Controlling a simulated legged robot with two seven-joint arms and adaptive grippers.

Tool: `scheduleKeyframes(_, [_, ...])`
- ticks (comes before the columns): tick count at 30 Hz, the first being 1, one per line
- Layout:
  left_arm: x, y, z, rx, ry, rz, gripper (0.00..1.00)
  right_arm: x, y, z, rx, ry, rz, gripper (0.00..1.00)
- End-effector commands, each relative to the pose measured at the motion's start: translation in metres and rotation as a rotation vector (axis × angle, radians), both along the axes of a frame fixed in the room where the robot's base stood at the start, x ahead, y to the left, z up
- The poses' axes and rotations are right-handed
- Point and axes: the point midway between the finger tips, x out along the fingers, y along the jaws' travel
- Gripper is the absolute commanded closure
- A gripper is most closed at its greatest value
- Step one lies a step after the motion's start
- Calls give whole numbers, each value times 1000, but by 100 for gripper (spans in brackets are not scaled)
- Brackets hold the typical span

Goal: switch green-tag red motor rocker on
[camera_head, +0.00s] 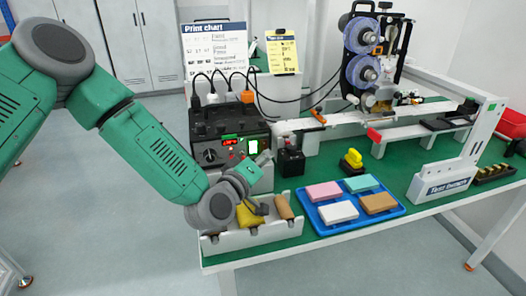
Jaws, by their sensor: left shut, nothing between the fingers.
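A dark control box (206,124) stands at the back left of the green bench. The red motor rocker is too small to make out, and my left wrist hides the lower right of the front. My left gripper (264,158) is shut and empty, with its tips close to the front's right side. I cannot tell if they touch it. My right gripper is not in view.
A white bin (262,236) with yellow and tan items lies below my left wrist. A blue tray (350,224) of coloured blocks is right of it. A small black container (291,163) stands close right of the gripper. Cables rise above the control box.

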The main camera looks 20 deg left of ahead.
Motion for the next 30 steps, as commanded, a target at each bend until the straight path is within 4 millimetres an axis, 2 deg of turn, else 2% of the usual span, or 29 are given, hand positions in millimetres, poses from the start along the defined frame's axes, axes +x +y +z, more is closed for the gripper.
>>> scheduleKeyframes(30, [9, 2, 1, 0, -1, -1, 100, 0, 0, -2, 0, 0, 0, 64])
